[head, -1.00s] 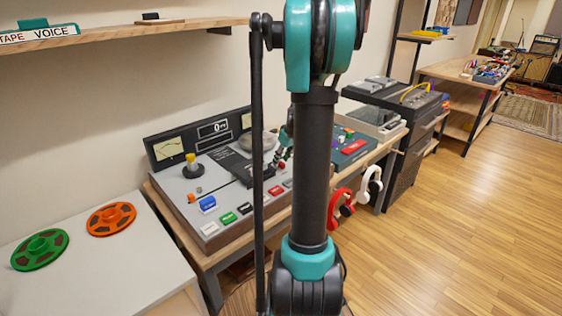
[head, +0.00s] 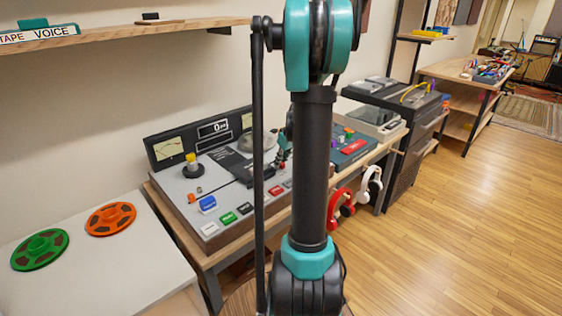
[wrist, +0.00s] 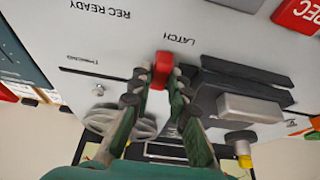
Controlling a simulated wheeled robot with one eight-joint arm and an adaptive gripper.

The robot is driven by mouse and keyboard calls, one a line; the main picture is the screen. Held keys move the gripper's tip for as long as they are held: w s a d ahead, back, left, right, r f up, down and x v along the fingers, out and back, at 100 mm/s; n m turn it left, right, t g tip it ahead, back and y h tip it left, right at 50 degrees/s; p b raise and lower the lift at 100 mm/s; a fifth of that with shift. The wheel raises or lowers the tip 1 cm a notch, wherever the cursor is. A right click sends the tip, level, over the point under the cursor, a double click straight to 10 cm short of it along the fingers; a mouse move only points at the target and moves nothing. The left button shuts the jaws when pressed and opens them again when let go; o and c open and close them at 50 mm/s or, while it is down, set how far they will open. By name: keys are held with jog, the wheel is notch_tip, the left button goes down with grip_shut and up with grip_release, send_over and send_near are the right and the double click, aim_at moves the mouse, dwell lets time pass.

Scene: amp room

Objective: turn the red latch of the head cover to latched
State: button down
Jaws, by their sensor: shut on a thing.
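The red latch (wrist: 160,70) is a small red block beside the printed word LATCH on the deck's light panel in the wrist view. My gripper (wrist: 160,78) has its two fingertips on either side of it and is shut on it. Dark bars and a grey block (wrist: 250,108) lie just right of the latch; I take these to be the head cover area. In the head view my gripper (head: 283,158) is at the tape machine (head: 185,215), partly hidden by my arm. The latch's exact angle is hard to tell.
A green reel (head: 40,250) and an orange reel (head: 110,218) lie on the white table at left. Coloured buttons line the machine's front, with a yellow-topped knob (head: 192,164) at left. Red and white headphones (head: 342,203) hang at the bench's front edge.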

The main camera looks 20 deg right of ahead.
jog(key=shift+m, duration=0.3)
jog(key=m, duration=0.1)
jog(key=m+h, duration=0.1)
jog(key=m, duration=0.1)
jog(key=shift+a+m+h, duration=0.3)
jog(key=shift+a, duration=0.1)
jog(key=m+h, duration=0.1)
jog(key=m, duration=0.3)
jog(key=shift+w+a+m+h, duration=0.1)
jog(key=shift+a+m+h, duration=0.2)
jog(key=shift+a+h, duration=0.1)
jog(key=m, duration=0.2)
jog(key=m+g+h, duration=0.1)
jog(key=m, duration=0.1)
jog(key=shift+w+a+m+h, duration=0.2)
jog(key=shift+m+h, duration=0.1)
jog(key=shift+w+a+m+g+h, duration=0.15)
jog(key=shift+m+g, duration=0.3)
jog(key=shift+m, duration=0.65)
jog(key=shift+w+m+g+h, duration=0.1)
jog(key=shift+m+g+h, duration=0.25)
jog(key=shift+m, duration=0.75)
jog(key=c, duration=1.4)
grip_release()
jog(key=shift+c, duration=0.2)
